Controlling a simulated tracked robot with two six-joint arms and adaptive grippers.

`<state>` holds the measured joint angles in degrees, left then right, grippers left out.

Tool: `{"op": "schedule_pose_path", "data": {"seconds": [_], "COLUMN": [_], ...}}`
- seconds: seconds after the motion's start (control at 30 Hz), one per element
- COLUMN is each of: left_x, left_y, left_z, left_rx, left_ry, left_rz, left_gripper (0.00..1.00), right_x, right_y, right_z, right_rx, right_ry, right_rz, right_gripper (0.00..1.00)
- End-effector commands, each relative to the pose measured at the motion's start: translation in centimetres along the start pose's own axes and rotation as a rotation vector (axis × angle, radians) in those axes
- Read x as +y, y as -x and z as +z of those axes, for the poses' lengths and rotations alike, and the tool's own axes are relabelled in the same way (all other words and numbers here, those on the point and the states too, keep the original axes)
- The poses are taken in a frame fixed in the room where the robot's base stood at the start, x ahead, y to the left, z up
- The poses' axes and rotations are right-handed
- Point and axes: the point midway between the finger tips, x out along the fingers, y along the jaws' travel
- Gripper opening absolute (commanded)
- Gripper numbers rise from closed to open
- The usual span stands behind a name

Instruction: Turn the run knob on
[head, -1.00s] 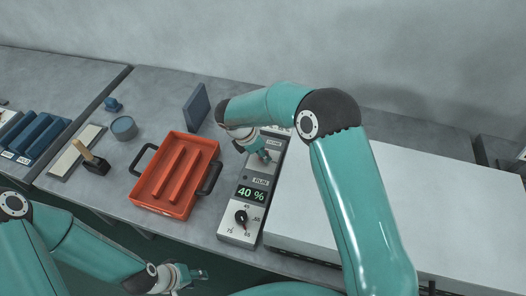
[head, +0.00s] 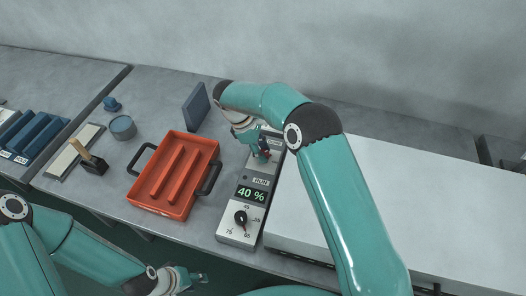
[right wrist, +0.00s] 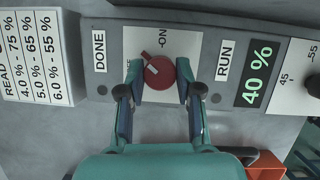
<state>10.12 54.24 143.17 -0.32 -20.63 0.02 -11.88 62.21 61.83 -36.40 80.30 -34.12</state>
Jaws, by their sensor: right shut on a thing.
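The run knob (right wrist: 159,73) is red and round, on a pale plate of the control panel, between the DONE and RUN labels in the right wrist view. Its raised pointer is angled to the upper left, between the ON mark (right wrist: 163,39) and a partly hidden mark at the left. My right gripper (right wrist: 157,91) is shut on the knob, one finger on each side. In the head view the right gripper (head: 262,156) is at the upper part of the panel (head: 228,231). My left gripper (head: 190,279) is low at the left, away from the panel; its jaws are too small to judge.
A green display (head: 251,194) reads 40 %, with a black dial (head: 240,218) below it. A red tray (head: 149,196) with dark handles stands left of the panel. A large white box (head: 400,190) lies to the right. A blue-grey slab (head: 195,107) stands behind.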

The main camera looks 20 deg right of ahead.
Motion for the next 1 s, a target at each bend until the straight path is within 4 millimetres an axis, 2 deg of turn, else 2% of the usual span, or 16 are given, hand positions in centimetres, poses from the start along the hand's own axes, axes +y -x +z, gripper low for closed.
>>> {"op": "schedule_pose_path", "data": {"seconds": [0.6,1.0], "left_x": [0.15,0.2], "left_y": [0.41,0.55], "left_z": [0.0,0.0], "left_rx": [0.0,0.0], "left_ry": [0.0,0.0], "left_rz": [0.0,0.0], "left_gripper": [0.4,0.4], "right_x": [0.12,0.18], "right_y": [-0.19,-0.23], "right_z": [0.09,0.18], "right_rx": [-0.005,-0.007], "right_ry": [-0.535,-0.777], "right_rz": [-0.229,-0.328], "right_gripper": [0.0,0.0]}}
